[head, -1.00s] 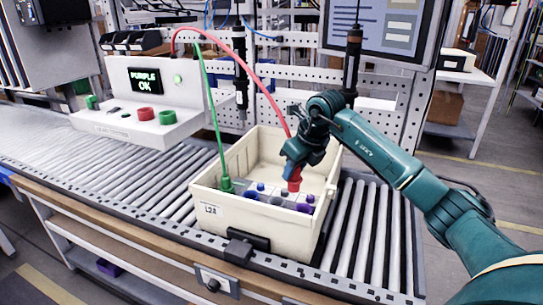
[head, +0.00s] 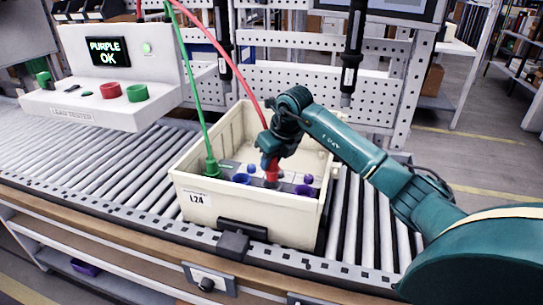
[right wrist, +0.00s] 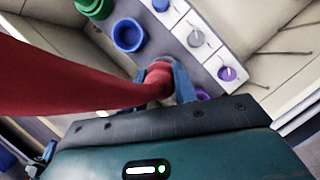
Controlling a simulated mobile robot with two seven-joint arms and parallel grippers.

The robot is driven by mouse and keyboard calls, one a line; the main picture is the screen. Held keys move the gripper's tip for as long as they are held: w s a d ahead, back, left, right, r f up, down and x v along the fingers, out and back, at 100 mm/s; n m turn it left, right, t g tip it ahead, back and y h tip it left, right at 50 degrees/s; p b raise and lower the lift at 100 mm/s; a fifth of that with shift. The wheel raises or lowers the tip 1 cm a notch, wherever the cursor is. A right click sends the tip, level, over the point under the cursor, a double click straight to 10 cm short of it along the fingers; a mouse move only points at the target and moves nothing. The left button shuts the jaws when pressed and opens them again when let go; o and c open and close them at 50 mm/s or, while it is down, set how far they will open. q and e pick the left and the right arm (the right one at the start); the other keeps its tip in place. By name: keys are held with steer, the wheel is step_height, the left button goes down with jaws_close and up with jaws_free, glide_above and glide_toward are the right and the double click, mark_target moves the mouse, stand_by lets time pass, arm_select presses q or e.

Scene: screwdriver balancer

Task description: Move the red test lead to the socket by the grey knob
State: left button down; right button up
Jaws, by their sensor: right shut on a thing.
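My right gripper (head: 271,158) is shut on the plug of the red test lead (head: 273,174), inside the cream tote (head: 205,202). The plug points down at the panel, between the blue socket (head: 242,179) and the purple socket (head: 304,190). In the right wrist view the red lead (right wrist: 70,82) crosses from the left to the gripper (right wrist: 160,85). The plug is in line with the grey knob (right wrist: 196,38) and covers the socket place beside it. I cannot tell how deep the plug sits. My left gripper is out of view.
A green lead's plug (head: 211,168) stands at the tote's left end. The tester (head: 110,80) at upper left shows "PURPLE OK". The tote stands on a roller conveyor (head: 70,150). Blue (right wrist: 160,4) and purple (right wrist: 227,73) knobs flank the grey one.

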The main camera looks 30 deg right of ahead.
mark_target(272, 174)
steer(key=shift+f, duration=0.5)
steer(key=shift+w, duration=0.1)
steer(key=shift+f+b, duration=1.4)
steer(key=shift+f, duration=0.6)
steer(key=o, duration=1.2)
steer(key=shift+c, duration=0.2)
